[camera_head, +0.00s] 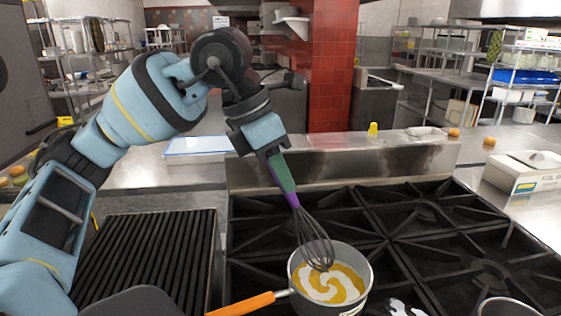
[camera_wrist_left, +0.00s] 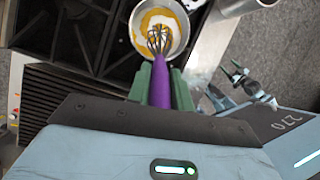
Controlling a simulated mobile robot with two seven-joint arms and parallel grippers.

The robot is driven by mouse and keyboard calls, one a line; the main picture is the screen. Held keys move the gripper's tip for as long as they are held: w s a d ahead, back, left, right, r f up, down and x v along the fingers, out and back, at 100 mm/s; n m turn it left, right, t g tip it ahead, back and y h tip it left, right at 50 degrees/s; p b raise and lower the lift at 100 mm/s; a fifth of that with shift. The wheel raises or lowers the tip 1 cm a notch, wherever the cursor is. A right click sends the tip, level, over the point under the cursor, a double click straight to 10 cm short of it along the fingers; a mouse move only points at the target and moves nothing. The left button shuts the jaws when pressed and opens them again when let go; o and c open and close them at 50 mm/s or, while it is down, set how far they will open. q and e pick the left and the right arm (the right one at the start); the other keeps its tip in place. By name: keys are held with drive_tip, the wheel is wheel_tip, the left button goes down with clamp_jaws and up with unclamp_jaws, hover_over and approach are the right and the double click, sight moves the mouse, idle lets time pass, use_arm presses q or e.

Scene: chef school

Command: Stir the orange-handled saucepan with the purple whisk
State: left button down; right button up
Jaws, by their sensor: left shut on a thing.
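The saucepan (camera_head: 360,297) sits on the stove at the bottom centre, its orange handle (camera_head: 241,304) pointing left. It holds a swirled orange-yellow and white mix. My left gripper (camera_head: 287,182) is shut on the purple whisk (camera_head: 314,236), which tilts down with its wire head inside the pan's rim, at the mix. Whether the wires touch the bottom is hidden. In the left wrist view, the purple whisk handle (camera_wrist_left: 161,92) lies between the green fingers and the wires overlap the saucepan (camera_wrist_left: 136,42). What looks like my right gripper (camera_wrist_left: 238,72) shows small and unclear there.
Black stove grates (camera_head: 430,215) surround the pan, with a ribbed grill (camera_head: 150,255) to the left. Another pot (camera_head: 508,307) shows at the bottom right edge. A low steel backsplash (camera_head: 340,163) stands behind the stove. A white box (camera_head: 523,172) sits on the right counter.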

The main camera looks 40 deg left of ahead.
sight(297, 204)
use_arm(q)
drive_tip(key=shift+b+x, duration=0.85)
drive_tip(key=shift+x, duration=1.9)
drive_tip(key=shift+f, duration=0.1)
use_arm(e)
drive_tip(key=s+f, duration=0.1)
drive_tip(key=f, duration=0.1)
drive_tip(key=shift+s+a+f+g, duration=0.1)
drive_tip(key=shift+s+f+g, duration=0.2)
drive_tip(key=shift+s+f, duration=0.1)
use_arm(q)
drive_tip(key=shift+d, duration=0.1)
use_arm(e)
drive_tip(key=shift+r, duration=0.1)
